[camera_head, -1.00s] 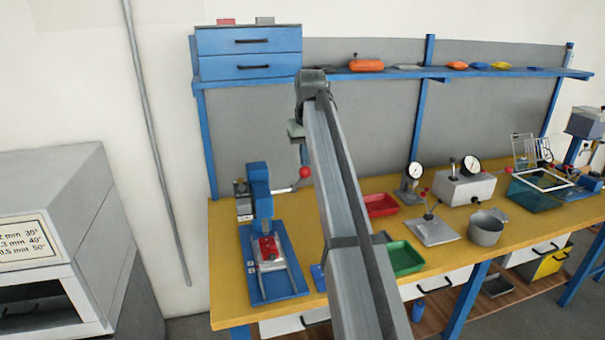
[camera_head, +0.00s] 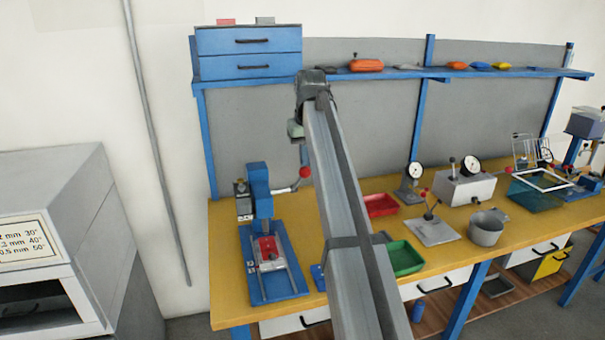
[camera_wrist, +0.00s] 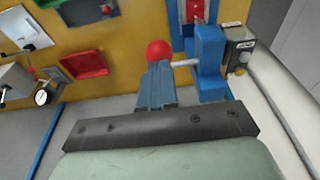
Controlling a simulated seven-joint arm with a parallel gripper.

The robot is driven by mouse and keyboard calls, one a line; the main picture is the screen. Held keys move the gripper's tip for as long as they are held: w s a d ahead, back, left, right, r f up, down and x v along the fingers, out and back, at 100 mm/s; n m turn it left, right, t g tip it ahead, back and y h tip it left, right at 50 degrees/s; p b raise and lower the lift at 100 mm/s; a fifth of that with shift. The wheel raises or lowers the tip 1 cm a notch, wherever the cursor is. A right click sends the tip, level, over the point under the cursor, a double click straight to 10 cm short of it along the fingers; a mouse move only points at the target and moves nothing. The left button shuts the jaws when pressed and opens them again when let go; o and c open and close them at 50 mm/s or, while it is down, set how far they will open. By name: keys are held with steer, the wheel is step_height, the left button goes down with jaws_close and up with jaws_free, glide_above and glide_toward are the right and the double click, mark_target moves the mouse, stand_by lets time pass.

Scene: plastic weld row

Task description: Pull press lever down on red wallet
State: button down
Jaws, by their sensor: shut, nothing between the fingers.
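The blue press (camera_head: 259,205) stands at the left end of the yellow bench. Its lever (camera_head: 284,190) sticks out to the right and slopes up to a red ball knob (camera_head: 305,172). The red wallet (camera_head: 267,248) lies in the press's fixture, under the press head; part of it shows at the top of the wrist view (camera_wrist: 195,10). My gripper (camera_wrist: 157,68) is shut and empty. In the wrist view its fingertips are right at the red knob (camera_wrist: 158,50), overlapping its lower edge; I cannot tell whether they touch.
A red tray (camera_head: 381,205) and a green tray (camera_head: 404,257) sit right of the press, partly behind my arm. A dial gauge (camera_head: 413,173) and a grey pot (camera_head: 486,230) stand further right. A blue drawer unit (camera_head: 249,53) and shelf (camera_head: 400,73) are above.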

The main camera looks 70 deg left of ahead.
mark_target(307, 172)
steer(key=shift+f, duration=0.1)
steer(key=shift+d+f, duration=0.35)
steer(key=shift+f, duration=0.55)
steer(key=shift+d+f, duration=0.35)
steer(key=shift+f, duration=0.6)
steer(key=d+f, duration=0.2)
steer(key=f, duration=0.1)
steer(key=shift+d+f, duration=0.2)
steer(key=shift+f, duration=0.1)
